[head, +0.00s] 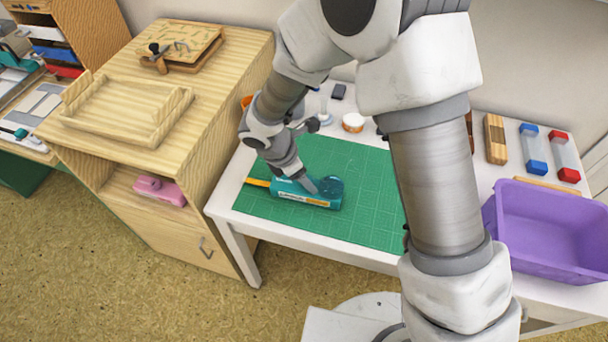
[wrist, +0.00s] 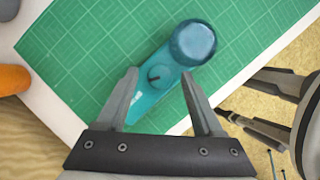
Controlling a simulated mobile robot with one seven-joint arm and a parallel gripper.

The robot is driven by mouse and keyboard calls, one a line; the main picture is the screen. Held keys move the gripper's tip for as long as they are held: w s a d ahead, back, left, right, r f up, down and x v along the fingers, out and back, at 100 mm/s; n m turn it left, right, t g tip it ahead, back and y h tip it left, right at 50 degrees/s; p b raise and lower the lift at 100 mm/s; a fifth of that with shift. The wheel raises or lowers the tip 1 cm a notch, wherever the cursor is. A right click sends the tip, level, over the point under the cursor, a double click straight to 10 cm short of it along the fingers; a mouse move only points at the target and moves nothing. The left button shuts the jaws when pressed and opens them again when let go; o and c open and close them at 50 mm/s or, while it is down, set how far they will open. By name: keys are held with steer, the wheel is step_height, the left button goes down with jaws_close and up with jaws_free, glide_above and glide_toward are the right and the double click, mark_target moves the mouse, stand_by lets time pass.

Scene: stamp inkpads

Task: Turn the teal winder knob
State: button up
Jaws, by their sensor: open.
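The teal winder (head: 292,192) lies on the green cutting mat (head: 365,210), with a yellow-orange strip (head: 257,182) at its left end. In the wrist view the teal body (wrist: 150,102) runs diagonally to a large round end (wrist: 194,42). A small teal winder knob (wrist: 158,76) with a dark slot-like mark sits on the body beside that end. My gripper (wrist: 159,75) is open and empty, its fingertips on either side of the knob with gaps showing. Whether they are level with it I cannot tell. In the head view my gripper (head: 318,186) covers the knob.
A purple bin (head: 555,240) stands at the table's right. A white tub (head: 353,122) sits behind the mat. Wooden, blue and red blocks lie at the back right. A wooden cabinet (head: 225,90) rises at the left. The mat around the winder is clear.

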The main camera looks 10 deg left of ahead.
steer(key=p+v, duration=0.2)
steer(key=v, duration=1.5)
steer(key=shift+r+p, duration=0.25)
steer(key=shift+p, duration=0.15)
steer(key=d+r+m+y, duration=0.1)
steer(key=d+r+m, duration=0.4)
steer(key=d, duration=0.3)
steer(key=d+r+m, duration=0.6)
steer(key=d, duration=0.2)
steer(key=s+d+r+m+t+y, duration=0.1)
steer(key=s+d+r+m, duration=0.1)
steer(key=s+d+m, duration=0.1)
steer(key=s+d+r+m+p, duration=0.1)
steer(key=s+d+m, duration=0.2)
steer(key=d+m, duration=0.3)
steer(key=s+d+r+m+t+y, duration=0.1)
steer(key=s+d+r+m, duration=0.1)
steer(key=m, duration=0.4)
steer(key=shift+s+d+r+t+y, duration=0.3)
steer(key=shift+s+d, duration=0.35)
steer(key=shift+d, duration=0.5)
